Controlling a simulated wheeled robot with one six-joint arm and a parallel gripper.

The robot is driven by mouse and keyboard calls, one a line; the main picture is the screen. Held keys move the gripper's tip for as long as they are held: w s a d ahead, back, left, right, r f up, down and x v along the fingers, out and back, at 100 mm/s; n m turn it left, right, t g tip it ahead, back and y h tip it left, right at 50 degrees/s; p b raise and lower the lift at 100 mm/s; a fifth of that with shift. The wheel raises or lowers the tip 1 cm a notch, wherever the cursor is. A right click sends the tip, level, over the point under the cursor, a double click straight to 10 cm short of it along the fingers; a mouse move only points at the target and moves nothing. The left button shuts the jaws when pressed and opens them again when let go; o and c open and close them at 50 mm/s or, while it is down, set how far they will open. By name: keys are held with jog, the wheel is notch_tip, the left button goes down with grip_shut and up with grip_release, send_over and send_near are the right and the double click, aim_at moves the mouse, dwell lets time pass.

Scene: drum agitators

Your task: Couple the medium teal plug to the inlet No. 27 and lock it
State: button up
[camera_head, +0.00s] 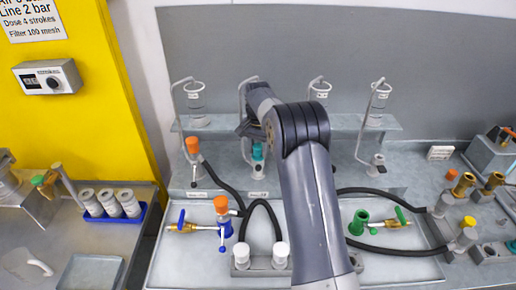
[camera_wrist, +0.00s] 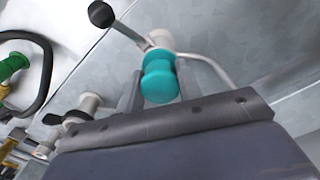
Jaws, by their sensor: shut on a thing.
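The teal plug (camera_wrist: 160,82) is between the two fingers of my gripper (camera_wrist: 157,88) in the wrist view. In the head view the teal plug (camera_head: 258,152) stands upright at the mouth of a pale inlet fitting (camera_head: 258,170), below my wrist. In the wrist view a whitish collar (camera_wrist: 160,40) lies right behind the plug, and a lever with a black knob (camera_wrist: 101,14) sticks out beside it. Whether the plug is fully seated is not clear. The inlet's label (camera_head: 257,195) is too small to read.
An orange plug (camera_head: 193,146) sits on the station to the left, and an uncapped fitting (camera_head: 377,164) stands to the right. Hoses, a blue-and-orange coupling (camera_head: 222,207), a green coupling (camera_head: 359,222) and white caps (camera_head: 241,252) lie on the front tray. My arm hides the middle right.

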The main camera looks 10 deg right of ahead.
jog(key=shift+f, duration=0.1)
jog(key=o, duration=1.1)
jog(key=shift+c, duration=0.2)
notch_tip(320, 180, up, 3)
jog(key=p, duration=0.2)
jog(key=shift+r+p, duration=0.2)
jog(key=shift+p, duration=0.2)
jog(key=shift+r+b, duration=0.3)
jog(key=shift+r, duration=1.9)
